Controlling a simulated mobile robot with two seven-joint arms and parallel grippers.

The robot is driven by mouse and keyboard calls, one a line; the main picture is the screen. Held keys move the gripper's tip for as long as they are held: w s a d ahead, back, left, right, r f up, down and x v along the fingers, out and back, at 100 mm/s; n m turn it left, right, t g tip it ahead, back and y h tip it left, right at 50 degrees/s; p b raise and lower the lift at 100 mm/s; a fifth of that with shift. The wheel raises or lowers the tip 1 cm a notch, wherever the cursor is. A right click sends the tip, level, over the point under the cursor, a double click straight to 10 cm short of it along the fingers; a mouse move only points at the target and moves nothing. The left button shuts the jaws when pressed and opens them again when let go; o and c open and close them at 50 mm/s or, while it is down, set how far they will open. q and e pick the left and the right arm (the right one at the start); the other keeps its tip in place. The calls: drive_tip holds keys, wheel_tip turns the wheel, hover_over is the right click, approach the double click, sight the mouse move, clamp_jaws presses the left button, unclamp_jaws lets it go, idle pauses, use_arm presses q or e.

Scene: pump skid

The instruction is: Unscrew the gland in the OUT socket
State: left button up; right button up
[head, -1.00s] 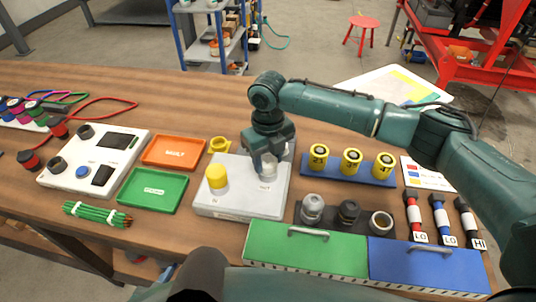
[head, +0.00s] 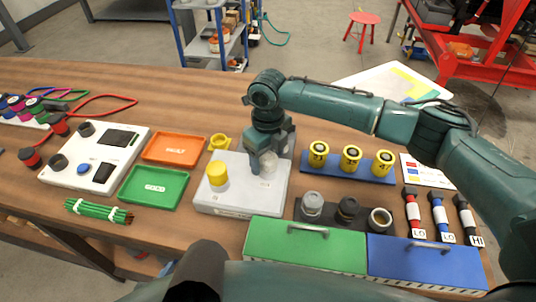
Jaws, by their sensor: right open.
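The pale grey socket box (head: 238,208) sits in the middle of the table. A yellow gland or cap (head: 217,174) stands upright at its left. A light grey gland (head: 268,162) stands at its back right, in the socket whose label is too small to read surely. My right gripper (head: 266,166) points down at this gland with its fingers open around or beside it; I cannot tell whether they touch it. The gripper partly hides the gland. My left gripper is not in view.
A dark tray (head: 330,221) with several fittings lies right of the box. Behind it a blue rack (head: 335,174) holds yellow cylinders. Green (head: 275,235) and blue (head: 400,252) lidded boxes stand in front. Orange (head: 174,149) and green (head: 155,187) trays lie left.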

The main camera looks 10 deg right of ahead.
drive_tip(key=shift+r+p, duration=0.15)
drive_tip(key=shift+p, duration=0.25)
drive_tip(key=m+p, duration=0.2)
drive_tip(key=m, duration=0.1)
drive_tip(key=shift+p, duration=0.3)
drive_tip(key=shift+f+m, duration=0.2)
drive_tip(key=shift+m, duration=0.8)
drive_tip(key=m, duration=0.4)
drive_tip(key=shift+c, duration=0.3)
